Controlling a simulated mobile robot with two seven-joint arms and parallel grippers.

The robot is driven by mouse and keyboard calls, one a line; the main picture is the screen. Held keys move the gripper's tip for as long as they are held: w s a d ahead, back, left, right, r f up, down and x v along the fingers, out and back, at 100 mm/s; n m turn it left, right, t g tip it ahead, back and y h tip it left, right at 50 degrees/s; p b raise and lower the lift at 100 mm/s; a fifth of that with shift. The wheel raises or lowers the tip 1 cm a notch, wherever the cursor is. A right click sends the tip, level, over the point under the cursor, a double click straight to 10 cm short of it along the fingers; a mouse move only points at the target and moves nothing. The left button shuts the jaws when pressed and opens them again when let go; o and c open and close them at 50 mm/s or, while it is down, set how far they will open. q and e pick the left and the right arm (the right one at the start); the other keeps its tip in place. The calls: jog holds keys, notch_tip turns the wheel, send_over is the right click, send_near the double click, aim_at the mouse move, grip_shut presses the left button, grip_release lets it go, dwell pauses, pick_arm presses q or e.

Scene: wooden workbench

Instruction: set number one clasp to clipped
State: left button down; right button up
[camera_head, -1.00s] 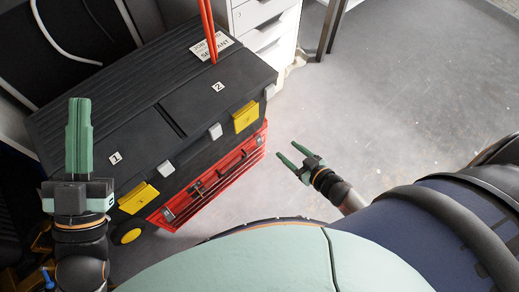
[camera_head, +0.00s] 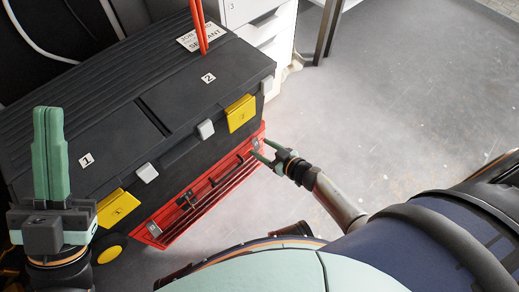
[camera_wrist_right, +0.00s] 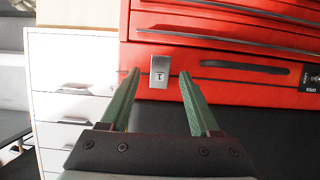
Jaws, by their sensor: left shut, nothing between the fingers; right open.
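The black toolbox (camera_head: 105,115) has a label "1" (camera_head: 86,160) and a label "2" (camera_head: 208,78) on its lid. The number one clasp (camera_head: 118,207) is yellow and on the front edge near label 1; it appears tilted outward. The number two clasp (camera_head: 240,112) is yellow and looks flatter against the front. My left gripper (camera_head: 48,112) is shut and empty, pointing up, left of the number one clasp. My right gripper (camera_head: 260,148) is open and empty by the right end of the red drawer chest (camera_head: 222,183); its fingers also show in the right wrist view (camera_wrist_right: 160,73).
In the right wrist view a metal latch (camera_wrist_right: 159,76) on the red chest shows between my fingertips. Grey catches (camera_head: 147,173) sit along the toolbox edge. A white drawer cabinet (camera_head: 262,30) stands behind. The floor at right is clear.

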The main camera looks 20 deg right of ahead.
jog(key=shift+x, duration=0.95)
grip_shut()
jog(key=shift+b, duration=0.3)
